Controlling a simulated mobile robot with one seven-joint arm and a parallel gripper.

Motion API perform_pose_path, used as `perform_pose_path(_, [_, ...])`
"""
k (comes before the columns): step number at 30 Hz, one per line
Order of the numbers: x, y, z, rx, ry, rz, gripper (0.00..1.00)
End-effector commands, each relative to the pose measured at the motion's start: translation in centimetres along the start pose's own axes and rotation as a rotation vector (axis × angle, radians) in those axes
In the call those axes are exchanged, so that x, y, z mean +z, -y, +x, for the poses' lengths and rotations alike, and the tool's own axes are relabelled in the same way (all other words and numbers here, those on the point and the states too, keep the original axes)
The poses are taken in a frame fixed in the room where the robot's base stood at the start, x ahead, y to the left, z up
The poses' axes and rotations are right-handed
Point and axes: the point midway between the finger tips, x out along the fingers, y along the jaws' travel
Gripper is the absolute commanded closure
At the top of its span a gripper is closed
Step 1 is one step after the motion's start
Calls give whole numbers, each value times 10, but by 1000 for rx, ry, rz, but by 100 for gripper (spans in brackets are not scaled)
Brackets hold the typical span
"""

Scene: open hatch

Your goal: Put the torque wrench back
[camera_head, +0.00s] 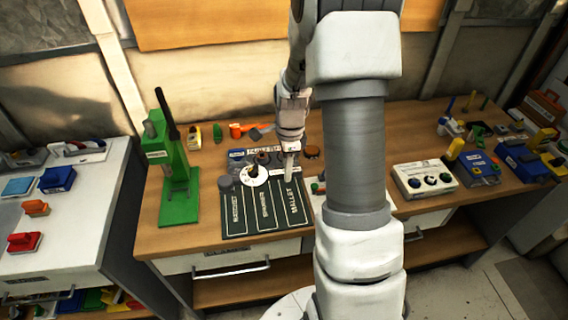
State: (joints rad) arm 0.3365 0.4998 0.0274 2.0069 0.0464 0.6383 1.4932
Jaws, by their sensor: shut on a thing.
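My gripper (289,170) points down over the right part of a dark tool board (237,225), near the top of the outline marked MALLET. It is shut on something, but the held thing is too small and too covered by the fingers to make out. I cannot pick out the torque wrench with certainty. The board also has outlines that seem to read RATCHET and SPANNER, and these look bare. A white round dial-like piece (248,180) and a grey round piece (226,184) sit at the board's upper left.
A green press (178,190) stands left of the board. An orange-handled tool (240,128) lies behind it. A white box with knobs (425,181) and several coloured items stand at right. A separate white cabinet (75,225) stands at left. My arm hides part of the bench.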

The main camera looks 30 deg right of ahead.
Motion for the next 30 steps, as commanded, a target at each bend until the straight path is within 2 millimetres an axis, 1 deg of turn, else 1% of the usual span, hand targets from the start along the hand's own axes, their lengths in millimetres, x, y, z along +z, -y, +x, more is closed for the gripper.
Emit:
perform_pose_path(11, [-1,1,0,-3,3,0,100])
perform_pose_path(30, [-2,1,40,-3,4,-2,100])
